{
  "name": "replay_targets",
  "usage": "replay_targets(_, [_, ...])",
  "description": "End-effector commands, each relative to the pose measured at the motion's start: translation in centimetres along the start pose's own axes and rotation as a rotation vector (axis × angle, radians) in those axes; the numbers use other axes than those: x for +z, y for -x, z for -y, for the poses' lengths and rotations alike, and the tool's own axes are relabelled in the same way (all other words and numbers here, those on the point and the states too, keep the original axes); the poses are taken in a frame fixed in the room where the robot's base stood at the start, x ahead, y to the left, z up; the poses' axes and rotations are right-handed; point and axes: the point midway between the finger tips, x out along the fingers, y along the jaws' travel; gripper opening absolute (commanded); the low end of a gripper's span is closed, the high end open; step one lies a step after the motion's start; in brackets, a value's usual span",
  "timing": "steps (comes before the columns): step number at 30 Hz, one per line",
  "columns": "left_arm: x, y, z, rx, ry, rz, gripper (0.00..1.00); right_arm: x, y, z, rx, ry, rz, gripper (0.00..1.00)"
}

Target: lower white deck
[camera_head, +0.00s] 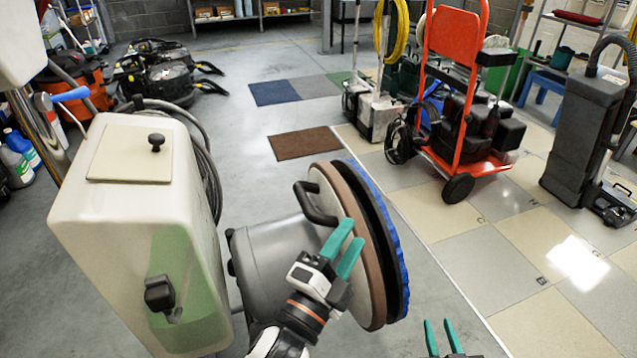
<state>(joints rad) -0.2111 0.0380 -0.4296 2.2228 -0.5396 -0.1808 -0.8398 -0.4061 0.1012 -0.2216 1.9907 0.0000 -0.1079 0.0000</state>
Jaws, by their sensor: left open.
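A floor machine with a cream tank (150,230) stands at the left. Its round deck (322,185), pale with a brown band on its edge, is tipped up on its side, nearly vertical. A black pad holder and a blue pad (392,240) show on the deck's right face. A black loop handle (312,205) sits on the deck's upper left side. My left gripper (349,235) is open, with teal fingers in front of the deck, just right of and below the handle. My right gripper (440,328) is open and empty at the bottom edge, right of the pad.
A brown mat (304,143) and blue-grey mats (274,92) lie on the floor behind. An orange hand truck (455,90) with a black machine stands at the back right. A dark upright vacuum (582,130) is at far right. The tiled floor right of the pad is clear.

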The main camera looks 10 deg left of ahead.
Motion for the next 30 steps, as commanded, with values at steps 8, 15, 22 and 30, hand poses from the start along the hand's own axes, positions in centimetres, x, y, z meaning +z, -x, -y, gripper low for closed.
replay_targets(8, [-4.6, -1.6, 0.3, -0.479, -0.721, -0.347, 0.43, -14.3, 8.9, 1.8, -0.041, -0.010, -0.835, 0.29])
replay_targets(15, [-7.2, 0.1, -0.4, -0.735, -1.023, -0.488, 0.43, -19.2, 16.7, 2.3, -0.059, -0.025, -1.213, 0.29])
replay_targets(22, [-8.6, -0.5, 0.3, -0.769, -1.060, -0.506, 0.43, -19.2, 17.4, 2.4, -0.061, -0.027, -1.252, 0.29])
replay_targets(30, [-12.4, -3.9, 2.0, -0.767, -1.058, -0.506, 0.43, -16.0, 16.6, 2.5, -0.065, -0.028, -1.231, 0.29])
